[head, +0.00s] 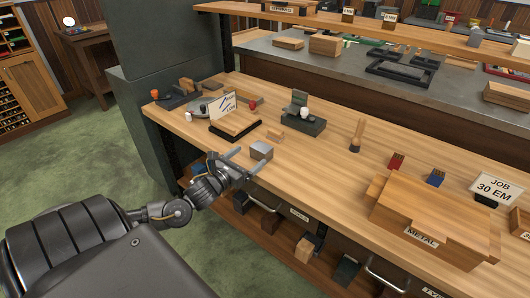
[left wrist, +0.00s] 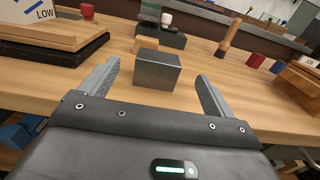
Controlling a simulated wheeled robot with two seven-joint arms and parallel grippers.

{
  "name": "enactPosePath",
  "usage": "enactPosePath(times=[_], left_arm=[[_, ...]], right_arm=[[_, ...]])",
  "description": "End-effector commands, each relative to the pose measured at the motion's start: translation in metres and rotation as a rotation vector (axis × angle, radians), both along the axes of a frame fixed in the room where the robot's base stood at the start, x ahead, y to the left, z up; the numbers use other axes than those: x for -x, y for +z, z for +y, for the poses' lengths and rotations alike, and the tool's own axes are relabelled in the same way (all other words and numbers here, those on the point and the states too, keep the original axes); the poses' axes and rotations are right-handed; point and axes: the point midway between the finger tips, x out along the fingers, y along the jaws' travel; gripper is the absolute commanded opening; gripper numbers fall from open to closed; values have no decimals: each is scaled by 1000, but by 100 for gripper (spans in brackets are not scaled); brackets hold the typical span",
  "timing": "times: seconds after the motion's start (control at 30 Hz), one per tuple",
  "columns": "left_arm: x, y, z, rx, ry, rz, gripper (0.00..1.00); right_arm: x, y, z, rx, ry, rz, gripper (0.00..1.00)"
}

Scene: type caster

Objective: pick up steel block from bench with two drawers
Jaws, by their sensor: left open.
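The steel block (head: 262,150) is a small grey cube on the wooden bench (head: 330,160), near its front edge. In the left wrist view the steel block (left wrist: 158,70) sits ahead of and between the fingers, with a small wooden piece (left wrist: 147,43) just behind it. My left gripper (head: 244,162) is open at the bench's front edge, its two fingers spread toward the block. In the left wrist view my left gripper (left wrist: 158,82) is empty, and I cannot tell whether either finger touches the block. The drawer fronts under the bench are partly hidden. My right gripper is not in view.
A sign board on a wooden base (head: 236,125) stands left of the block, and a dark green device (head: 304,122) stands behind it. A wooden-handled tool (head: 356,135) and a METAL-labelled wooden case (head: 425,220) stand to the right. Bench surface right of the block is clear.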

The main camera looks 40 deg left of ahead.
Motion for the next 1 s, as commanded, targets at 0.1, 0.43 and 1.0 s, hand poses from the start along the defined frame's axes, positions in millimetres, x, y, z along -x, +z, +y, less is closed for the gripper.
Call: enactPosePath(times=[0.1, 0.43, 1.0], left_arm=[[-19, 2, 2, 0, 5, -3, 89], [-45, 0, 1, 2, 0, 1, 89], [-97, -1, -1, 3, -1, 1, 89]], right_arm=[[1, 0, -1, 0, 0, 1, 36], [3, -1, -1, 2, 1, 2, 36], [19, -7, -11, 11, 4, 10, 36]])
